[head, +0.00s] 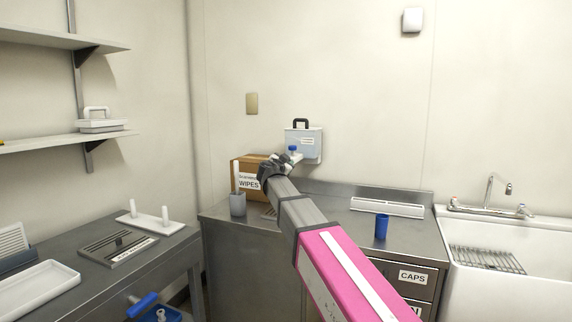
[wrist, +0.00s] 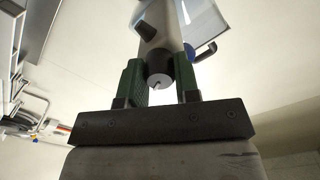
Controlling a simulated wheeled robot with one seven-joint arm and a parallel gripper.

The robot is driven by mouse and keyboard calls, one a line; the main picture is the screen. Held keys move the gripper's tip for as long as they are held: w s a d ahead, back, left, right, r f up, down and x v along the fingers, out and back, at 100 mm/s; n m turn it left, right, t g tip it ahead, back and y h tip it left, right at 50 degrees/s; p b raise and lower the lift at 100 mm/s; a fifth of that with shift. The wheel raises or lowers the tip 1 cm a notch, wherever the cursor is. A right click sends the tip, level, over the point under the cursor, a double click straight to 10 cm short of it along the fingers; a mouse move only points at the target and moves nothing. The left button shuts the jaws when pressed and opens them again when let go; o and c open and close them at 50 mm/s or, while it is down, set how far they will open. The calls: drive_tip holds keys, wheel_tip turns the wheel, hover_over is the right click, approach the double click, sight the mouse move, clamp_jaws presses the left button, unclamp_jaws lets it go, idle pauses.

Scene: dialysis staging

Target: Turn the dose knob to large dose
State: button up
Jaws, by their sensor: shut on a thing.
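A pale wall-mounted dispenser (head: 305,145) with a black handle and a small label hangs above the back counter. A small blue part (head: 292,148) shows at its lower left, just beyond my gripper (head: 281,160). In the wrist view my gripper (wrist: 158,68) has its two green-padded fingers closed on the sides of a grey cylindrical knob (wrist: 158,50). The knob's round end faces the camera, with a small mark on it. A dark stub sticks out on its left. The dose markings cannot be read, and my gripper hides the knob in the head view.
A cardboard WIPES box (head: 248,172) and a grey cup (head: 238,204) stand left of my arm on the counter. A side bench (head: 165,245) holds trays at left.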

drive_tip(key=m, duration=0.4)
drive_tip(key=shift+f+m, duration=0.15)
drive_tip(key=shift+m, duration=0.15)
idle(0.5)
drive_tip(key=o, duration=0.9)
drive_tip(key=v, duration=1)
drive_tip(key=shift+s+a, duration=0.1)
drive_tip(key=shift+s, duration=0.3)
